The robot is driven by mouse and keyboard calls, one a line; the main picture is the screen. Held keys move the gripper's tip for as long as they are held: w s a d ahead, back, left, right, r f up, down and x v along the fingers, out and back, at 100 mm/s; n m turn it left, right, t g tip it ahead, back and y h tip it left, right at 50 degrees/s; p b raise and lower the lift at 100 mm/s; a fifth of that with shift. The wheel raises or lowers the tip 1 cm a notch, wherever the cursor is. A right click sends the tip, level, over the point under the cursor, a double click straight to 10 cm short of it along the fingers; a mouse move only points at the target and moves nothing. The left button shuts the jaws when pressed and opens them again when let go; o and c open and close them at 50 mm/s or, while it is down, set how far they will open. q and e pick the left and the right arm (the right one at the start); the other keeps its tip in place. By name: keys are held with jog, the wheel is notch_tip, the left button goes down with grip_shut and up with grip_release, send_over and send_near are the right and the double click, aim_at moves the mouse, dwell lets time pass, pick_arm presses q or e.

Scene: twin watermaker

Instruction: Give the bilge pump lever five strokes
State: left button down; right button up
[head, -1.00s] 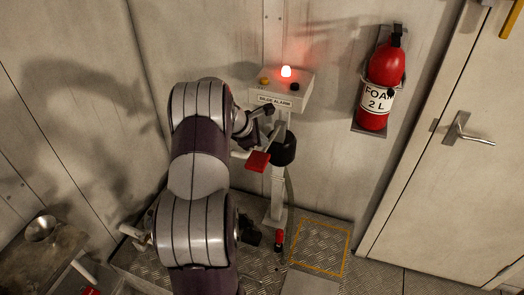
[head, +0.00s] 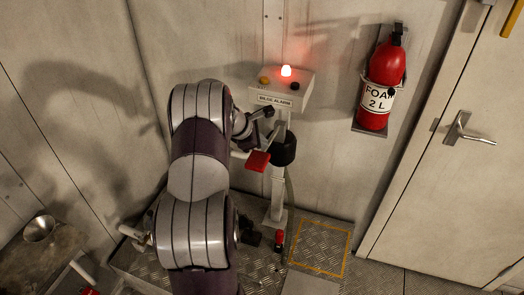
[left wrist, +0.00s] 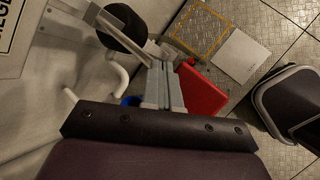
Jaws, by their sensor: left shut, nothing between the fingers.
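The bilge alarm box (head: 282,88), with a lit red lamp (head: 286,71), tops a pale post (head: 277,190). A black drum (head: 283,149) is on the post; it also shows in the left wrist view (left wrist: 121,27). My left arm hides much of this area in the head view. My right gripper is not in view.
A red fire extinguisher (head: 382,85) hangs on the wall, left of a door with a handle (head: 460,130). A yellow-outlined floor square (head: 320,248) lies right of the post. A small red-and-black item (head: 279,238) stands near the post's foot. A metal funnel (head: 40,228) is lower left.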

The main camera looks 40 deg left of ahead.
aim_at(256, 155)
pick_arm(q)
jog(key=shift+s+d+f+b, duration=0.1)
jog(key=shift+s+f+b, duration=0.05)
jog(key=shift+f+b, duration=0.8)
jog(key=shift+s+d+f+b, duration=0.1)
jog(key=shift+s+f+b, duration=0.05)
jog(key=shift+f+b, duration=0.7)
jog(key=shift+s+f+b, duration=0.15)
jog(key=shift+f+b, duration=0.55)
jog(key=shift+f, duration=0.45)
dwell(2.0)
jog(key=shift+w+a+r+p, duration=0.1)
jog(key=shift+w+r+p, duration=0.1)
jog(key=shift+r+p, duration=1.3)
jog(key=shift+w+a+r+p, duration=0.1)
jog(key=shift+w+r+p, duration=0.05)
jog(key=shift+r+p, duration=1.35)
jog(key=shift+r, duration=0.45)
jog(key=shift+r, duration=0.1)
jog(key=r+p, duration=0.4)
jog(key=shift+w+a+r+p, duration=0.1)
jog(key=shift+w+r+p, duration=0.25)
jog(key=shift+w+p, duration=0.05)
